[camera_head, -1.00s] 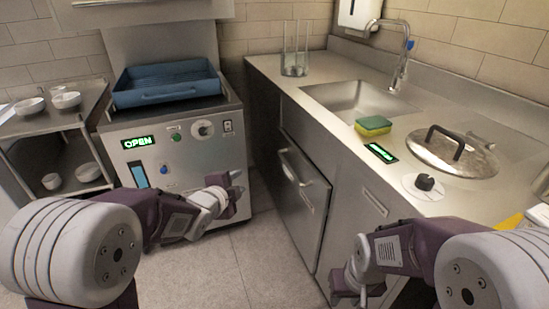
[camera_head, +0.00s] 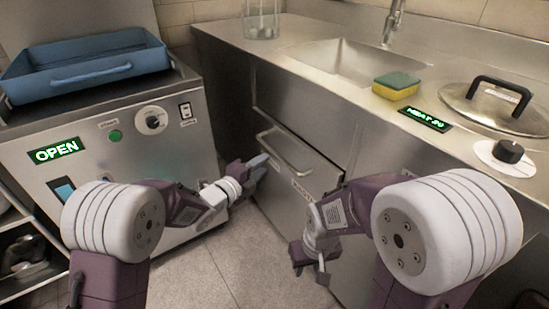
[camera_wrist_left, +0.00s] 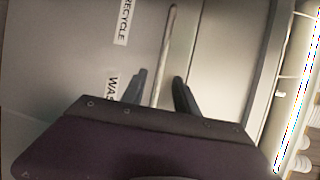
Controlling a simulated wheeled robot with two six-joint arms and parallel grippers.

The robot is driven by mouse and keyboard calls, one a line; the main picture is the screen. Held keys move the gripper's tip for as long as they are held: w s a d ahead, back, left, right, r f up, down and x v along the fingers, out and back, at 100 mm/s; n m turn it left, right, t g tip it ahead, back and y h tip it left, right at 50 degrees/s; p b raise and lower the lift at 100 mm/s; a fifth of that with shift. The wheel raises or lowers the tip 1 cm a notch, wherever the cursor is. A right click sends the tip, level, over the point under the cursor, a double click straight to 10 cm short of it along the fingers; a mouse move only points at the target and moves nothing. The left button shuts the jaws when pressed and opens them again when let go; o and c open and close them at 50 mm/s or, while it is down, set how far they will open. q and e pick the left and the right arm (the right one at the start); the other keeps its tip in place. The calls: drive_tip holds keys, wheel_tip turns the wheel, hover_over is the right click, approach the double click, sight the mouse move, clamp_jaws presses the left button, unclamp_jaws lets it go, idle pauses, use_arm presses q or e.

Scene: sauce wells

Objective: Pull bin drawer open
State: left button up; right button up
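The bin drawer (camera_head: 298,190) is a steel front below the sink counter, with a bar handle (camera_head: 288,151) across its top. My left gripper (camera_head: 261,164) is at the left end of the handle. In the left wrist view the gripper (camera_wrist_left: 160,88) is open, its two dark fingers apart. The handle bar (camera_wrist_left: 164,55) runs between them in the picture, and I see no finger touching it. RECYCLE and partly hidden WAS… labels (camera_wrist_left: 121,22) show on the front. My right gripper (camera_head: 311,262) hangs low before the cabinet; its finger opening is unclear.
A steel machine with an OPEN display (camera_head: 56,151) and a blue tray (camera_head: 90,68) stands at left. The counter holds a sink (camera_head: 345,62), a sponge (camera_head: 397,86), a lid (camera_head: 497,105) and a knob (camera_head: 508,151). The floor (camera_head: 235,255) before the drawer is clear.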

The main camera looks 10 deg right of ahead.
sight(276, 153)
use_arm(q)
drive_tip(key=b+x, duration=0.3)
drive_tip(key=x, duration=0.6)
drive_tip(key=shift+s, duration=0.1)
clamp_jaws()
idle(1.1)
